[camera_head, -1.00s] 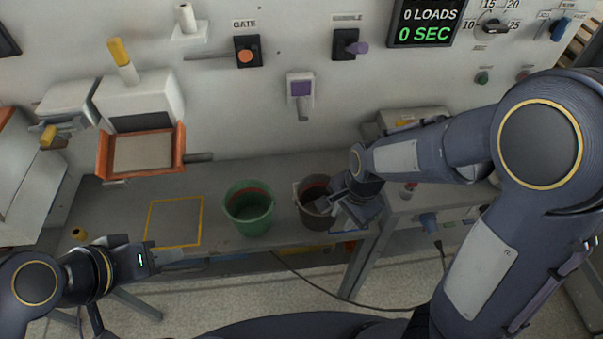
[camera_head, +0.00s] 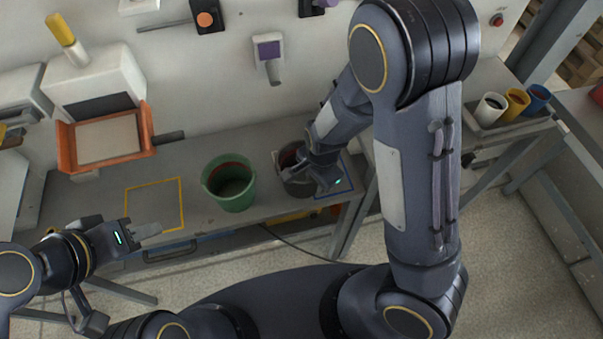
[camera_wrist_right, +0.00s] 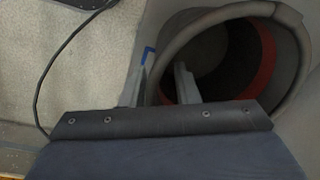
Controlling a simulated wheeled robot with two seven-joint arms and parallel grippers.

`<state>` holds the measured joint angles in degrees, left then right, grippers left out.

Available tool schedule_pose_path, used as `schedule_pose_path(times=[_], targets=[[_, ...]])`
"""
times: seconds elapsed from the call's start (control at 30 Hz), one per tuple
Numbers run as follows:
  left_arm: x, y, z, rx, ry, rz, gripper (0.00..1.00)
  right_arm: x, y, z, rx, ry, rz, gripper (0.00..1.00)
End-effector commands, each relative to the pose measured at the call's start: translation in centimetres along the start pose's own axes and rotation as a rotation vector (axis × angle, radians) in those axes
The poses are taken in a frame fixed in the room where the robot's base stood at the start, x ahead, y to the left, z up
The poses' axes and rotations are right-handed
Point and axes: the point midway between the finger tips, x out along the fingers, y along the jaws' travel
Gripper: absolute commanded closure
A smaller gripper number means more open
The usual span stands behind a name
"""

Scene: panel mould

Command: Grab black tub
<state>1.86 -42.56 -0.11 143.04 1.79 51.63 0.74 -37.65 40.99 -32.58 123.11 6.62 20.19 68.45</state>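The black tub (camera_head: 291,160) stands upright on the bench, right of the green tub (camera_head: 231,190). My right gripper (camera_head: 318,184) is at the right side of the black tub and hides part of it. In the right wrist view the tub's dark rim (camera_wrist_right: 290,15) and reddish inner band show. My right gripper (camera_wrist_right: 162,78) is open there, one finger inside the tub and one outside, with the wall between and gaps visible. My left gripper (camera_head: 150,230) is empty in front of the yellow square; its finger gap is unclear.
A yellow-outlined square (camera_head: 153,204) is bare on the bench left of the green tub. A blue-outlined square (camera_head: 335,190) lies partly under the black tub. An orange-rimmed tray (camera_head: 107,141) stands at the left. Several cups (camera_head: 515,102) stand at the right.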

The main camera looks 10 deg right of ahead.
Motion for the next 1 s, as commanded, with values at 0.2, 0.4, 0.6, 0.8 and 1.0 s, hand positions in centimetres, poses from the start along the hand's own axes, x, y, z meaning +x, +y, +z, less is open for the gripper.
schedule_pose_path(times=[0.2,0.4,0.6,0.8,1.0], targets=[[0.0,0.0,0.0,0.000,0.000,0.000,0.64,-0.1,0.0,0.0,0.000,0.000,-0.001,0.82],[0.0,0.0,0.0,0.000,0.000,0.000,0.64,-0.1,0.0,0.0,0.000,0.000,0.000,1.00],[0.0,0.0,0.0,0.000,0.000,0.000,0.64,-0.1,0.0,0.0,0.000,0.000,-0.001,1.00],[0.0,0.0,0.0,0.000,0.000,0.000,0.64,-0.3,-0.1,0.0,-0.001,0.000,-0.002,1.00],[-0.2,0.1,-0.1,0.000,0.000,0.000,0.64,-2.0,-0.3,0.1,-0.002,0.000,-0.006,1.00]])
